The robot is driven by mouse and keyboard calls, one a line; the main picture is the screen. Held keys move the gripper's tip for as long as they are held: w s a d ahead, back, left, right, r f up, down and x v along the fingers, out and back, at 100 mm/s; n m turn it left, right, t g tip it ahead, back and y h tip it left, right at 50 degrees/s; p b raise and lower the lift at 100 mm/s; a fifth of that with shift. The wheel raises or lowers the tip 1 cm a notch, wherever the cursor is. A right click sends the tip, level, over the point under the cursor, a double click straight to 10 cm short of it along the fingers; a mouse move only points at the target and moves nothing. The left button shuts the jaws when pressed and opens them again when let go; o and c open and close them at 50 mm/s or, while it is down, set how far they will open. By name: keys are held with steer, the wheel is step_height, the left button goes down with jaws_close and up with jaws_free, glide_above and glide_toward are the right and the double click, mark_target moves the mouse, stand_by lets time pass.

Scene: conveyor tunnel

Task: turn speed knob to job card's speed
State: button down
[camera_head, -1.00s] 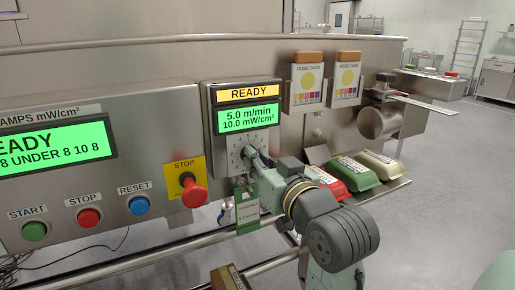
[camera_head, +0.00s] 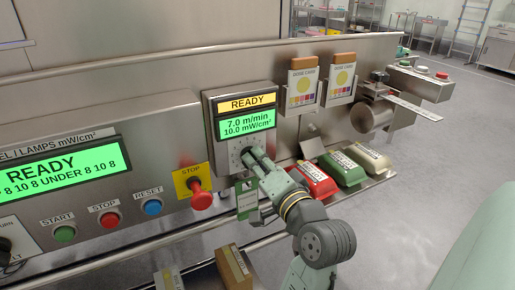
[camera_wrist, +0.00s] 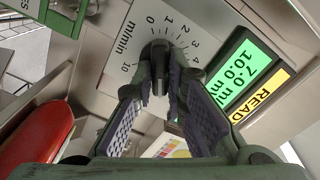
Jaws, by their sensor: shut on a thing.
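The black speed knob (camera_wrist: 158,55) sits on a white dial (camera_wrist: 172,30) marked 0 to 10 m/min, seen in the wrist view. My gripper (camera_wrist: 160,78) is shut on the knob, one finger on each side. In the head view my gripper (camera_head: 252,158) covers most of the dial. The green display (camera_head: 247,123) above it reads 7.0 m/min and 10.0 mW/cm², under a yellow READY strip (camera_head: 246,103). The green-edged card (camera_head: 246,199), perhaps the job card, hangs below the dial, partly behind my arm; its print is too small to read.
A red STOP knob (camera_head: 200,196) sticks out left of the dial box. Two dose cards (camera_head: 302,88) hang to the right. Red, green and cream packs (camera_head: 316,180) lie on a ledge below them. A metal rail (camera_head: 180,242) runs along the front.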

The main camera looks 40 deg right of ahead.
steer(key=shift+f+m+p, duration=0.1)
steer(key=shift+m+p, duration=1.75)
steer(key=shift+m, duration=0.25)
steer(key=c, duration=1.6)
jaws_free()
steer(key=v, duration=0.7)
steer(key=shift+s, duration=0.3)
